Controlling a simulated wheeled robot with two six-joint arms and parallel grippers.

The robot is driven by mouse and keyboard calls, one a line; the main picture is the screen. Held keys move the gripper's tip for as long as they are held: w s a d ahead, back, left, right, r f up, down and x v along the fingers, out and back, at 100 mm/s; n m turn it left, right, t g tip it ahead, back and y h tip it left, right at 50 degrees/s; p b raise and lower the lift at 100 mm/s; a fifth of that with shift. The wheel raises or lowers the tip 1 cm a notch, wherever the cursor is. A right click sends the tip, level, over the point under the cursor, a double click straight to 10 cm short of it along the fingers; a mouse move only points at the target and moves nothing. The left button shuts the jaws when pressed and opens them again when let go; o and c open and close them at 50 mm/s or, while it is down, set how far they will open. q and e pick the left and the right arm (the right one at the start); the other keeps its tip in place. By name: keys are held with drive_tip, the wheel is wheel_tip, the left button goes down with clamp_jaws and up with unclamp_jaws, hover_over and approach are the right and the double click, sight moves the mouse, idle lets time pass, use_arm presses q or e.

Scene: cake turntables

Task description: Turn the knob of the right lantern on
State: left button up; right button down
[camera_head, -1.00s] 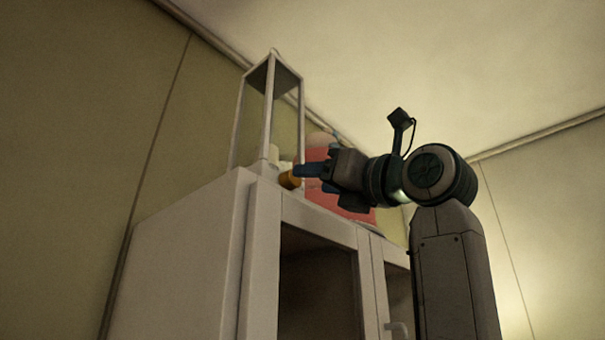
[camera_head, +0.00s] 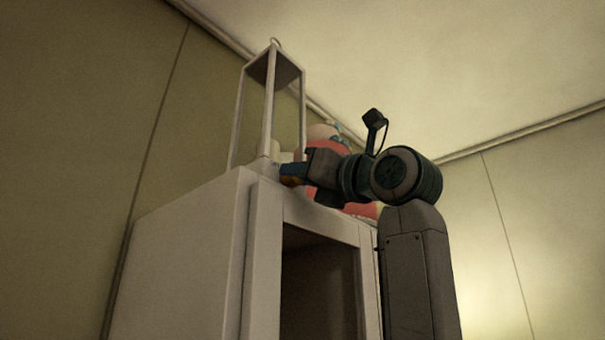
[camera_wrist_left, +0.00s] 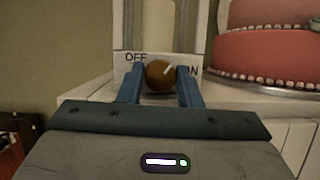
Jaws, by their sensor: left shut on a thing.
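A white-framed lantern (camera_head: 268,105) with a pale candle inside stands on top of the white cabinet; it is the only lantern in view. Its base (camera_wrist_left: 125,63) also shows in the left wrist view, with "OFF" on the left and "ON" on the right, partly hidden by a finger. The round brown-orange knob (camera_wrist_left: 159,75) sits between these words, and its white mark points up and right. My left gripper (camera_wrist_left: 160,84) has its blue fingers shut on the knob, one on each side. In the head view the left gripper (camera_head: 292,173) hides most of the knob. My right gripper is not in view.
The white cabinet (camera_head: 190,255) has a dark opening at its front. A tiered pink-red cake (camera_wrist_left: 262,55) on a stand is close to the right of the lantern, behind my gripper in the head view. Plain wall is to the left.

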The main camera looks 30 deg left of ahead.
use_arm(q)
drive_tip(key=shift+s+r+m+t+h+b, duration=0.1)
drive_tip(key=shift+m+t+h+b, duration=0.45)
drive_tip(key=shift+m, duration=1)
drive_tip(key=shift+w+f+m+t+h, duration=0.1)
drive_tip(key=shift+m+t+h, duration=0.15)
drive_tip(key=shift+m+t, duration=1)
drive_tip(key=shift+s+r+m+t+h+b, duration=0.1)
drive_tip(key=shift+m+t+h+b, duration=0.25)
drive_tip(key=shift+m, duration=1.55)
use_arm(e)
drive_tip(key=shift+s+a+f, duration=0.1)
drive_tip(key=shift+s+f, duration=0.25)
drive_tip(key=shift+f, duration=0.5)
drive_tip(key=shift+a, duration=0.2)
use_arm(q)
drive_tip(key=o, duration=1)
drive_tip(key=shift+c, duration=0.2)
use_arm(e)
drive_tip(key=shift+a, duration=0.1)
